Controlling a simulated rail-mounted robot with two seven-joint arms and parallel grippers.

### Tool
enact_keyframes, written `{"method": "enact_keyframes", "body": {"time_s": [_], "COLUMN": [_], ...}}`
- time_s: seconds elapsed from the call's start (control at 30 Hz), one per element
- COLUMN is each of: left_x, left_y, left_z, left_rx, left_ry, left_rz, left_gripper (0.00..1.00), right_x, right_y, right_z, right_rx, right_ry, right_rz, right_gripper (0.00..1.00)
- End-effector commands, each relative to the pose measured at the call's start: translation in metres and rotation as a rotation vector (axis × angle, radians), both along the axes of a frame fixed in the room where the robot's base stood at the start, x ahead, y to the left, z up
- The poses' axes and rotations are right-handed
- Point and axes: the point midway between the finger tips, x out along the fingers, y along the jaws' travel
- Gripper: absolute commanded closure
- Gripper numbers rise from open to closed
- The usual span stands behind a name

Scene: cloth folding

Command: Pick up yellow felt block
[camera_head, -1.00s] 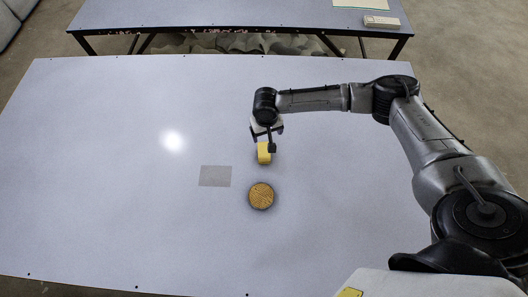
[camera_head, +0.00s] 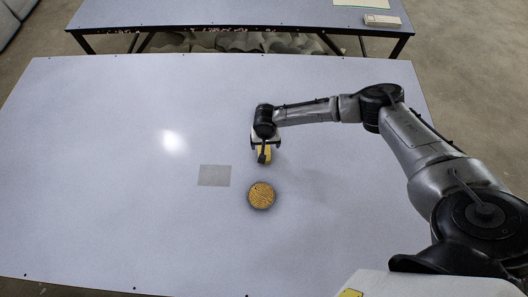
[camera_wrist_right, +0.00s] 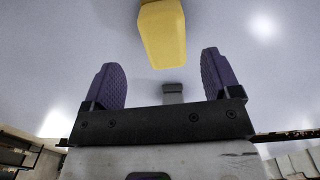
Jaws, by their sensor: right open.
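The yellow felt block (camera_head: 264,157) lies on the table behind the round tan piece, partly hidden by my right gripper (camera_head: 263,150) in the head view. In the right wrist view the block (camera_wrist_right: 163,32) shows beyond the fingertips, roughly centred between them and cut off by the top edge. My right gripper (camera_wrist_right: 162,62) is open, with its two dark purple fingers apart and nothing between them that I can see is held. My left gripper is not in view.
A round tan textured piece with a dark rim (camera_head: 261,195) lies just in front of the block. A flat grey square (camera_head: 214,175) lies to its left. The white table (camera_head: 100,200) is otherwise clear. Another table (camera_head: 240,12) stands behind.

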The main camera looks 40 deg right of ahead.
Motion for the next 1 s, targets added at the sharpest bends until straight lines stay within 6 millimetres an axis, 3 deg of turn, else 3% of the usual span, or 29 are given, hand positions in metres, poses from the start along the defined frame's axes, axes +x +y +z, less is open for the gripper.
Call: {"method": "enact_keyframes", "body": {"time_s": [0.4,0.77,1.0], "left_x": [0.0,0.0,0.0], "left_y": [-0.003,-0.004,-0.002], "left_z": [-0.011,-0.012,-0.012], "left_rx": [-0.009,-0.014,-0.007], "left_ry": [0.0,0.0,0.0], "left_rz": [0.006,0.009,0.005], "left_gripper": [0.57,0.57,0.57], "right_x": [0.006,0.006,0.006], "right_y": [0.002,0.002,0.002], "right_z": [-0.046,-0.052,-0.052], "right_rx": [-0.002,0.001,0.0], "right_ry": [0.001,-0.001,0.0], "right_rz": [0.001,0.001,0.001], "right_gripper": [0.17,0.17,0.38]}}
